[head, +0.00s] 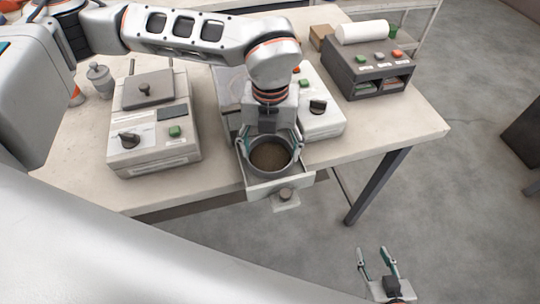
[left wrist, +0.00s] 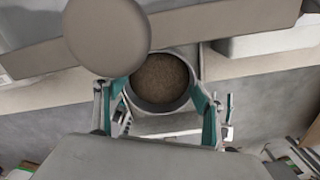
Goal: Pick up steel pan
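The steel pan (head: 270,172) is a round grey cup with brown grainy contents, above a pulled-out drawer (head: 278,188) at the bench's front edge. It also shows in the left wrist view (left wrist: 160,103). My left gripper (head: 271,145) has one teal-padded finger on each side of the pan, close against its rim. I cannot tell whether the fingers press on it. The pan's underside is hidden, so I cannot tell whether it rests in the drawer. My right gripper (head: 378,262) is open and empty, low at the lower right, away from the bench.
A lidded balance-like device (head: 150,140) stands left of the drawer. A white unit (head: 325,122) with a black knob stands right of it, and a dark box (head: 365,72) with a paper roll behind. A round beige disc (left wrist: 106,35) hides part of the wrist view.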

